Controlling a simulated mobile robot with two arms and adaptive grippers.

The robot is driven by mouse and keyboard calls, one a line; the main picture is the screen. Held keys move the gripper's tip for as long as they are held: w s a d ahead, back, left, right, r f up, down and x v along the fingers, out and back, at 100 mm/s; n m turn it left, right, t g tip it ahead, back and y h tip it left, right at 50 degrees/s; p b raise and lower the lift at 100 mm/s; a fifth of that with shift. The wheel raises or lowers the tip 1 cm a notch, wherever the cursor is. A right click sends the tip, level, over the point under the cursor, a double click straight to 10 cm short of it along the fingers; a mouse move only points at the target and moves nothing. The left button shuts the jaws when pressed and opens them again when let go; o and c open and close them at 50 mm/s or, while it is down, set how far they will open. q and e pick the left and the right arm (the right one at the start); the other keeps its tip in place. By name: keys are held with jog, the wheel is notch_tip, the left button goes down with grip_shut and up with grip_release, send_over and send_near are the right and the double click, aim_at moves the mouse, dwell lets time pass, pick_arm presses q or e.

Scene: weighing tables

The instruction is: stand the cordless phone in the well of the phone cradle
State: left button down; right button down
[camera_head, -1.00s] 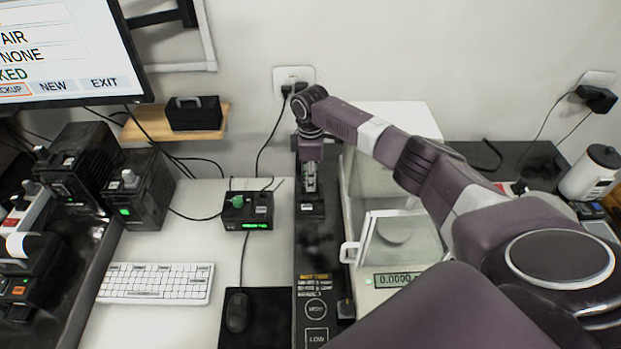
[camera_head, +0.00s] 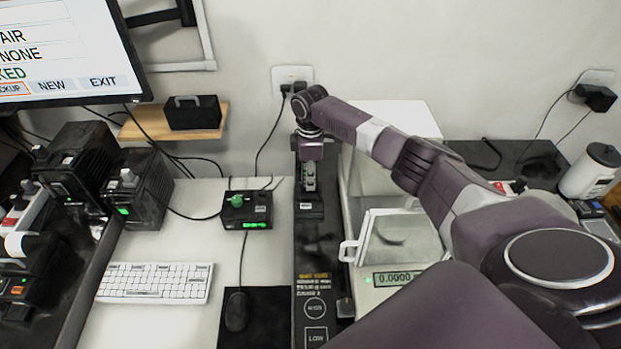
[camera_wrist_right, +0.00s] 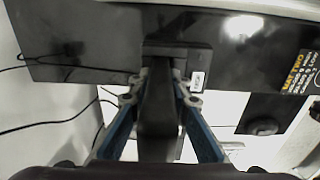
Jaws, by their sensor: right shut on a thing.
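The cordless phone (camera_head: 309,177) is dark with a grey keypad and stands upright at the back of the black strip between the tables. My right gripper (camera_head: 311,152) is shut on its upper part from above. The black phone cradle (camera_head: 309,209), with a small white label, is directly below the phone. The phone's lower end meets the cradle in the picture; I cannot tell how deep it sits in the well. In the right wrist view the phone (camera_wrist_right: 158,118) is between the blue fingers (camera_wrist_right: 162,92), with the cradle (camera_wrist_right: 197,58) beyond it. My left gripper is not in view.
A balance (camera_head: 396,279) with a glass door stands close to the right. A black box with a green button (camera_head: 246,210) is to the left, with cables behind it. A keyboard (camera_head: 155,283) and a mouse (camera_head: 237,311) lie nearer. The wall is close behind.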

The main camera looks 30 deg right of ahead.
jog(key=shift+s+a+f, duration=0.15)
jog(key=shift+a+f, duration=0.15)
jog(key=shift+f, duration=0.4)
jog(key=c, duration=1.2)
grip_release()
jog(key=shift+s+a+f, duration=0.1)
jog(key=shift+o, duration=0.2)
jog(key=shift+r+p, duration=0.75)
jog(key=shift+p, duration=0.1)
notch_tip(320, 180, up, 3)
jog(key=shift+f+p, duration=0.1)
jog(key=shift+p, duration=1)
jog(key=r+p, duration=0.3)
jog(key=shift+d+r+p, duration=0.25)
jog(key=shift+r+p, duration=0.15)
